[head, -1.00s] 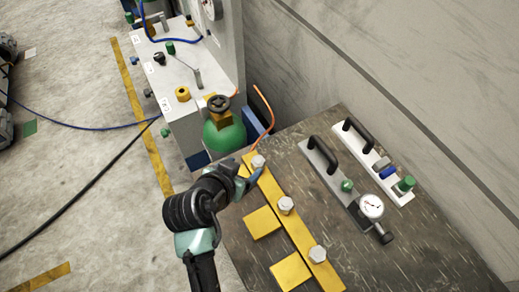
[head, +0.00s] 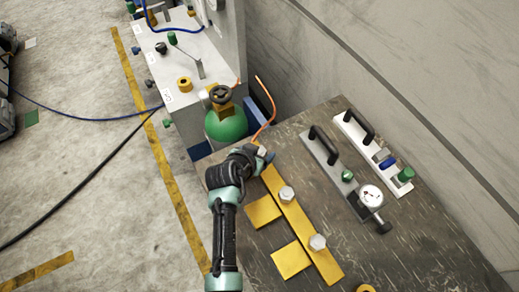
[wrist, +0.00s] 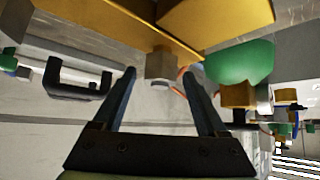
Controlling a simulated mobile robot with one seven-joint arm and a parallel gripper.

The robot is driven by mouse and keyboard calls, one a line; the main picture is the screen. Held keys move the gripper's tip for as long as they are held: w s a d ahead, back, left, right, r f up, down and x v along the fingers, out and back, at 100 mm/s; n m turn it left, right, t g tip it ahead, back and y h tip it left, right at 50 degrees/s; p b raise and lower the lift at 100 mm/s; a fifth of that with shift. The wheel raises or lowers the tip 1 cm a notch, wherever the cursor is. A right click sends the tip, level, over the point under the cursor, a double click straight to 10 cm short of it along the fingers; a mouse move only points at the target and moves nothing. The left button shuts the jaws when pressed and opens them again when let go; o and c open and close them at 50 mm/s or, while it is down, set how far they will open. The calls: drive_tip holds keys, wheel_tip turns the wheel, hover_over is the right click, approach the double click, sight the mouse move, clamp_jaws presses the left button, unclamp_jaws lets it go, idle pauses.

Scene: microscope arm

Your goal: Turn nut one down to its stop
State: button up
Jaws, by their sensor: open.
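A yellow bar (head: 302,217) lies on the dark bench top and carries three grey hex nuts: a near one (head: 317,242), a middle one (head: 286,193) and a far one (head: 262,152). I cannot tell from markings which is nut one. My gripper (head: 261,164) is at the far nut, and my wrist hides part of that end of the bar. In the wrist view my gripper (wrist: 159,76) is open, its two dark fingers on either side of a grey hex nut (wrist: 160,64). I cannot tell whether either finger touches it.
A green gas cylinder (head: 226,126) with a dark valve wheel stands just beyond the bench's far end, beside an orange hose (head: 262,103). A handled grey plate with a dial gauge (head: 371,196) and a handled white plate (head: 362,140) lie to the right. Yellow blocks (head: 290,259) lie left of the bar.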

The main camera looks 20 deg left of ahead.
drive_tip(key=shift+w+f, duration=0.2)
drive_tip(key=shift+w, duration=0.05)
clamp_jaws()
idle(0.3)
